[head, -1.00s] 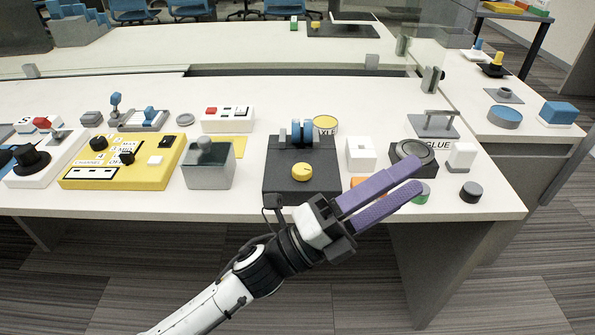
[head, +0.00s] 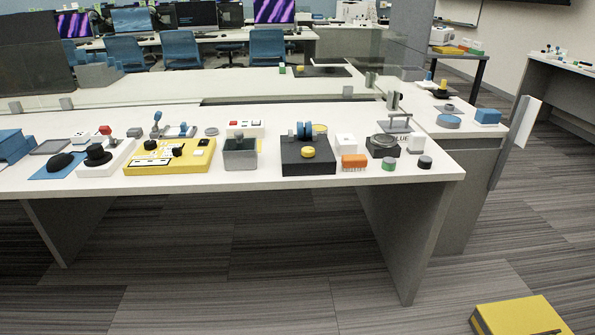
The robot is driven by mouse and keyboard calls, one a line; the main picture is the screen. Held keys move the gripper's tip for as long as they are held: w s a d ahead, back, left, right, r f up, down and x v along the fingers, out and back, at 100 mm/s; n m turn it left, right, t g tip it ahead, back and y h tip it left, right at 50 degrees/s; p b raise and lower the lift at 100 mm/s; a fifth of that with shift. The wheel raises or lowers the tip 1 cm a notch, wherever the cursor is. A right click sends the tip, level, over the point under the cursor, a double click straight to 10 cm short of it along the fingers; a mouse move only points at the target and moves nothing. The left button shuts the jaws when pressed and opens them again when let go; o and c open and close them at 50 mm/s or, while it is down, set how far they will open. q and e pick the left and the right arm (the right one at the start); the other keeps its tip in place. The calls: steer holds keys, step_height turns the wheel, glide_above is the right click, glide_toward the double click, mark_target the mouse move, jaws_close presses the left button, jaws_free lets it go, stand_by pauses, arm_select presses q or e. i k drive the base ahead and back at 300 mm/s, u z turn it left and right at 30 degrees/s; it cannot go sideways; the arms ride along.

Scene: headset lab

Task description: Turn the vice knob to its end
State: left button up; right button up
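The vice (head: 292,164) is a dark grey box with blue round jaws (head: 304,129) on top, standing near the front edge of the white table. Its round yellow knob (head: 308,153) is on the front part of the box. The knob's turn angle is too small to read. Neither of my grippers is in the head view, and nothing touches the vice.
A grey open box (head: 240,156) and a yellow control panel (head: 160,158) stand left of the vice. Right of it are a white block (head: 346,143), an orange brush (head: 354,162) and a dark round device (head: 383,146). The floor in front is clear, except a yellow case (head: 518,316).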

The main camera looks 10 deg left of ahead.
mark_target(307, 151)
steer(key=z, duration=1)
steer(key=i, duration=1.1)
steer(key=u, duration=0.35)
